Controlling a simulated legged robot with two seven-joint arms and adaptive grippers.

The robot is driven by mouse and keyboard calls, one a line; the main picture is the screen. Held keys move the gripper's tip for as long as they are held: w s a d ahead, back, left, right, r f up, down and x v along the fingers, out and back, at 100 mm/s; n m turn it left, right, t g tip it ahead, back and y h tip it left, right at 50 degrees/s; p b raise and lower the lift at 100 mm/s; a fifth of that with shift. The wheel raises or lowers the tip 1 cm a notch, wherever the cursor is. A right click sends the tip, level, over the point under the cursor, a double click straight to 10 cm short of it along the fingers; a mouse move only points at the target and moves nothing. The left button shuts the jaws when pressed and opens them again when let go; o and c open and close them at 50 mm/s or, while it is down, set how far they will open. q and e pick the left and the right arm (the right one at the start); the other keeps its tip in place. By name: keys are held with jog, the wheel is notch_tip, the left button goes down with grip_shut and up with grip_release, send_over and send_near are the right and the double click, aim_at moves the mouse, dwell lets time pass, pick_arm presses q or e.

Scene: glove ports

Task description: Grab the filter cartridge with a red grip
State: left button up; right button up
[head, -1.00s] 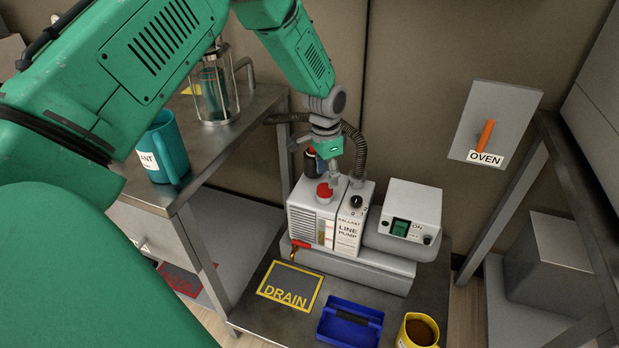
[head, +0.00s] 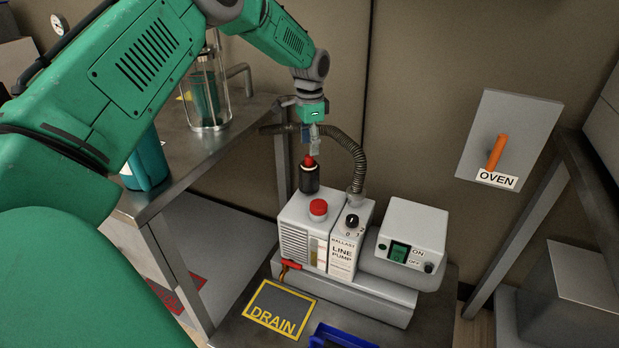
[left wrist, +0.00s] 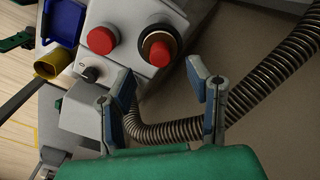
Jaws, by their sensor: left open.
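The filter cartridge (head: 309,181) is a dark upright cylinder with a red grip on top, at the back left of the line pump (head: 343,255). My left gripper (head: 314,150) is open and empty, just above the red grip. In the left wrist view, the cartridge's red grip (left wrist: 159,50) shows end-on inside a dark ring, ahead of the spread fingers of my left gripper (left wrist: 161,76). The fingers appear apart from it. The cartridge's lower end is hidden behind the pump in the head view. My right gripper is not in view.
A separate red cap (head: 318,207) sits on the pump, beside the cartridge. A ribbed hose (head: 350,150) rises close to my gripper on the right. A switch box (head: 412,233), DRAIN mat (head: 279,309) and blue tray (head: 343,337) lie nearer. An oven lever (head: 496,152) is on the wall.

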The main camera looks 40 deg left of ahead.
aim_at(309, 156)
pick_arm(q)
notch_tip(309, 156, down, 5)
jog(key=b, duration=0.2)
jog(key=shift+a+f+b, duration=0.15)
jog(key=shift+f+b, duration=0.05)
jog(key=shift+b, duration=0.15)
jog(key=shift+r, duration=0.1)
jog(key=shift+r, duration=0.1)
grip_shut()
